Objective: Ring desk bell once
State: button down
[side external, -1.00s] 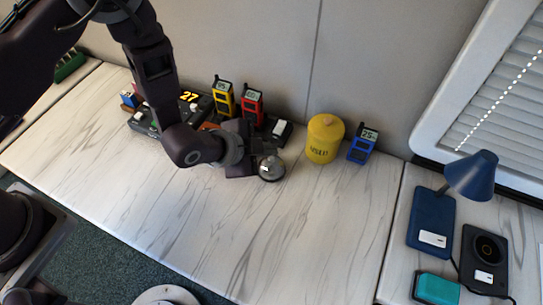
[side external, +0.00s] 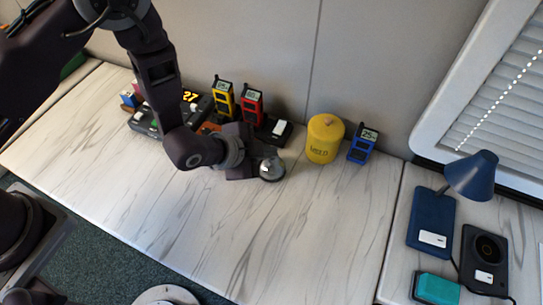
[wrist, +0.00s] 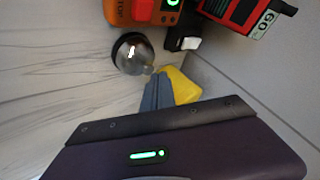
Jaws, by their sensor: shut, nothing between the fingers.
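The desk bell (side external: 271,170) is a small silver dome on a dark base, standing on the pale wood-grain table. My gripper (side external: 258,162) is low beside the bell, at its left in the side view, and hides a little of that side. In the wrist view, the bell (wrist: 131,54) is just beyond the grey fingertips (wrist: 152,80), which are together with nothing between them. The tips look very close to the dome; I cannot tell whether they touch it.
Yellow (side external: 223,98) and red (side external: 251,104) handsets stand behind the bell near the wall. A yellow canister (side external: 324,139) and blue handset (side external: 362,145) are to the right. A desk lamp (side external: 470,176) stands far right. The front of the table is clear.

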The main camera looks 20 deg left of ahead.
jog(key=shift+f, duration=0.5)
dwell(0.7)
jog(key=shift+r, duration=0.95)
jog(key=shift+r, duration=2.5)
jog(key=shift+r, duration=0.1)
